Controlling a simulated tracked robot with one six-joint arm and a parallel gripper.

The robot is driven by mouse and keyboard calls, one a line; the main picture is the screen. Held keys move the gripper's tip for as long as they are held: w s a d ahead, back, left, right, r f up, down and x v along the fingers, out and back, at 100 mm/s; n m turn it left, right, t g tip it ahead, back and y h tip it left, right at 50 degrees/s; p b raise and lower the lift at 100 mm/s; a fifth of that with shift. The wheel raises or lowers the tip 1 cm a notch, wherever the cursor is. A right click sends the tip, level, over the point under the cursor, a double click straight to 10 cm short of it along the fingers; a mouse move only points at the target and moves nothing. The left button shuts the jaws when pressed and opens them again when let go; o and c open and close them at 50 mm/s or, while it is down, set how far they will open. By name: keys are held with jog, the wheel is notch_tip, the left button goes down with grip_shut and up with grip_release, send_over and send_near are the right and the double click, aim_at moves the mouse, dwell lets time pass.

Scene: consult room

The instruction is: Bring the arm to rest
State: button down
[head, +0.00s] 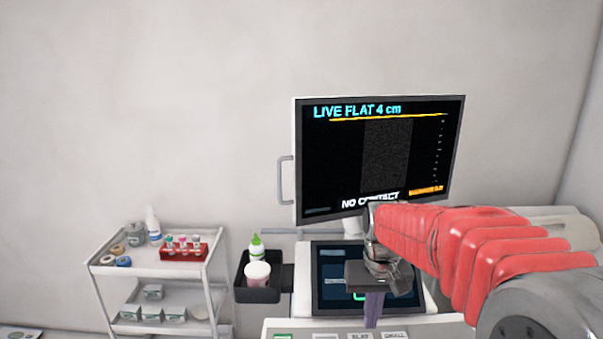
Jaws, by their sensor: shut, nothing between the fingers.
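My arm with its red sleeve (455,245) reaches in from the right side of the head view. My gripper (375,305) is at its end, pointing down in front of the ultrasound machine's lower touch panel (332,285). The gripper is shut, with nothing held. A narrow purple-grey part shows at its lower end, and I cannot tell whether it belongs to the gripper. The gripper hides the right part of the panel. The large monitor (335,150) behind reads "LIVE FLAT 4 cm" and "NO CONTACT".
A black holder (258,294) with a green-capped bottle (257,248) and a white tub (257,272) hangs left of the panel. A white cart (150,268) with a red tube rack (183,253) stands farther left. The wall above the cart is bare.

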jog(key=s+r+t, duration=0.2)
jog(key=s, duration=0.8)
jog(key=s+r+t, duration=0.2)
jog(key=s+r, duration=0.1)
jog(key=s, duration=0.8)
jog(key=shift+d+r+t, duration=0.2)
jog(key=shift+r+t, duration=0.05)
jog(key=shift+t, duration=0.15)
